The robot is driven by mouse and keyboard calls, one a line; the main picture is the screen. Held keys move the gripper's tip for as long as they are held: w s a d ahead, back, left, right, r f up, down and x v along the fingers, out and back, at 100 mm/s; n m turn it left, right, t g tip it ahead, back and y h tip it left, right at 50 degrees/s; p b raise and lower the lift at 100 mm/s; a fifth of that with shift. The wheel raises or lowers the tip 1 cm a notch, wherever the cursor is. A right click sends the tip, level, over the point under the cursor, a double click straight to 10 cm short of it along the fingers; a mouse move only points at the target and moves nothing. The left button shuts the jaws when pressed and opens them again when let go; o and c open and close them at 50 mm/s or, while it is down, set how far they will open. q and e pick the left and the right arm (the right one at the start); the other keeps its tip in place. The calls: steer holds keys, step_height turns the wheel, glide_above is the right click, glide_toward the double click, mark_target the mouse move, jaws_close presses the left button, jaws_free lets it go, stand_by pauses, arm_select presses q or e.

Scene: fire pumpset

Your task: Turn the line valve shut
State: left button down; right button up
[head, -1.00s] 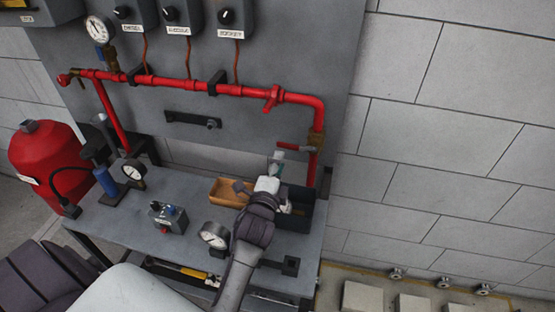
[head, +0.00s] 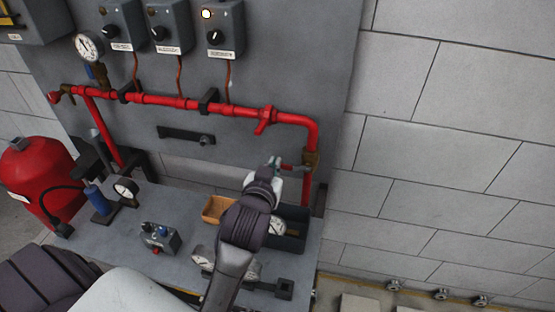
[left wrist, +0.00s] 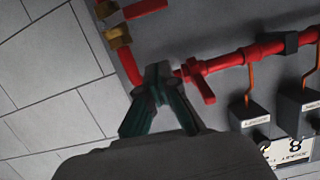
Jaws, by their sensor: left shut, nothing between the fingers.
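A red lever (head: 289,167) sticks out left from a brass valve body (head: 311,160) on the pipe's vertical drop at the right. The left wrist view shows the brass body (left wrist: 117,36) and red lever (left wrist: 146,8) at the top. My left gripper (head: 275,163) is shut and empty, close to the lever's free end in the head view; I cannot tell whether they touch. In the left wrist view its fingertips (left wrist: 158,72) are together, with the lever beyond them. A red tee handle (head: 265,120) sits on the horizontal pipe. My right gripper is out of view.
On the bench are an orange-brown tray (head: 214,208), a dark bin (head: 292,239), a small control box (head: 160,238) and gauges. Switch boxes (head: 218,24) hang above the pipe. A red tank (head: 38,180) stands left. The wall at right is clear.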

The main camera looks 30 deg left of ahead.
arm_select(q)
steer(key=p, duration=0.1)
glide_above(289, 167)
steer(key=s+a, duration=0.2)
steer(key=f, duration=0.2)
step_height(289, 167, down, 4)
steer(key=shift+s+a+r+p, duration=0.1)
steer(key=shift+s+p, duration=0.05)
steer(key=shift+p, duration=0.25)
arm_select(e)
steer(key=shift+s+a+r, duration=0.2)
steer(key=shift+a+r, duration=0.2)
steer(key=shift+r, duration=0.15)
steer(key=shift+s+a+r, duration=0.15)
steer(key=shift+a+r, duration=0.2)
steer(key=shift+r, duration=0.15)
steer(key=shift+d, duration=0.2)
